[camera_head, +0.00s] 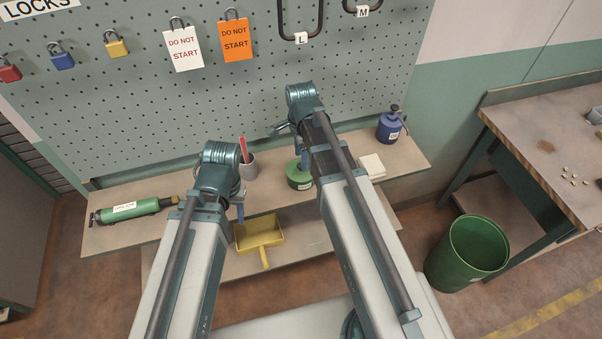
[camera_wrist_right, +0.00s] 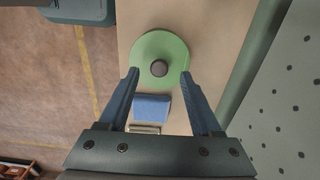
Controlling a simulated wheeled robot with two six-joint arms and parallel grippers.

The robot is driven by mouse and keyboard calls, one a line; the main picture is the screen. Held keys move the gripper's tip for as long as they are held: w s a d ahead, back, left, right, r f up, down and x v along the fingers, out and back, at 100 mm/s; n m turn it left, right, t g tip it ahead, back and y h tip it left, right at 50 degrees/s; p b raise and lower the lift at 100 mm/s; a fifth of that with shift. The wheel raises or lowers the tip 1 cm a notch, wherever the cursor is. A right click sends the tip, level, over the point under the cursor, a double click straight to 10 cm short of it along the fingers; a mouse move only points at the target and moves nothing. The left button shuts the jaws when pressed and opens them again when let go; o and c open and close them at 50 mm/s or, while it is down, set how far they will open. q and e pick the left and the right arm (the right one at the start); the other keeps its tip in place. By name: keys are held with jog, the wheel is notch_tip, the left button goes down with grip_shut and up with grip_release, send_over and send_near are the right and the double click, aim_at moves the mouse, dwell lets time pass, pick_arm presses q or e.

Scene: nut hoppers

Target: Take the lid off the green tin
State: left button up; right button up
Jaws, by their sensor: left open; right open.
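The green tin (camera_head: 299,182) stands on the upper shelf below the pegboard, partly hidden by my right arm and gripper. Its round green lid (camera_wrist_right: 159,46) with a dark knob (camera_wrist_right: 159,68) shows from above in the right wrist view, and the lid appears to be on the tin. My right gripper (camera_head: 302,160) is open over the tin. In the right wrist view its fingertips (camera_wrist_right: 159,75) lie to either side of the knob, with nothing between them that I can see gripped. My left gripper (camera_head: 240,208) is open and empty, left of the tin near the shelf's front edge.
A grey cup (camera_head: 249,170) with a red item stands left of the tin. A blue block (camera_wrist_right: 152,107) lies close to it. A white block (camera_head: 371,166) and blue can (camera_head: 389,127) are right, a green cylinder (camera_head: 130,209) far left. A yellow dustpan (camera_head: 259,233) lies lower down.

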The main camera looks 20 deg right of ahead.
notch_tip(320, 180, down, 3)
jog(key=shift+r+b, duration=0.1)
jog(key=shift+b, duration=0.75)
pick_arm(q)
notch_tip(320, 180, down, 3)
jog(key=shift+r, duration=0.15)
pick_arm(e)
jog(key=shift+r, duration=0.1)
grip_shut()
